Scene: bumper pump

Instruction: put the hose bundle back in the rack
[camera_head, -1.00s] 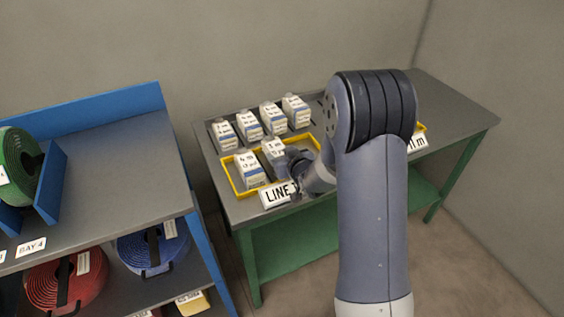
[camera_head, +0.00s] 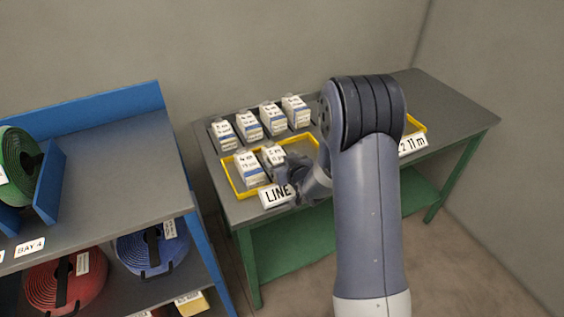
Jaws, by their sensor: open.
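A green hose bundle (camera_head: 18,165) stands in a blue rack (camera_head: 52,178) at the left edge, partly cut off by the frame. A red hose bundle (camera_head: 68,282) and a blue hose bundle (camera_head: 153,248) lie on the shelf below. Which bundle the task means, I cannot tell. My gripper (camera_head: 287,178) is open, at the front of a yellow-rimmed tray on the green table, beside a white carton (camera_head: 273,155). Its fingers are small and partly hidden by my wrist. It is well to the right of the hoses.
A grey table with green legs (camera_head: 455,112) holds a row of white cartons (camera_head: 248,126) behind the yellow tray (camera_head: 236,186), with another carton (camera_head: 248,168) in it. A LINE label (camera_head: 277,195) is at the tray's front. The blue shelf's top (camera_head: 120,165) is mostly bare.

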